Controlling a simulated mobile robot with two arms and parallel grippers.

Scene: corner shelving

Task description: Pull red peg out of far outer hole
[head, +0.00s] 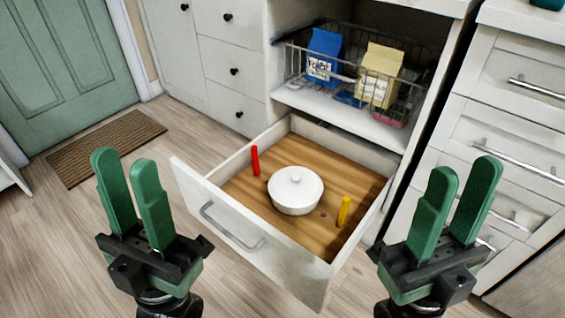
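A red peg (255,161) stands upright in the wooden floor of an open drawer, at its left side near the side wall. A yellow peg (343,211) stands upright at the drawer's right side. The holes under the pegs are hidden; a small dark spot shows in the board near the yellow peg. My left gripper (123,172) is open and empty, in front and left of the drawer. My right gripper (464,180) is open and empty, to the right of the drawer.
The open drawer's front panel (222,240) with its metal handle faces me. A wire basket (345,75) with a blue and a yellow package stands on the shelf above. White drawers (500,150) are at right. A brown mat (105,148) lies on the floor.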

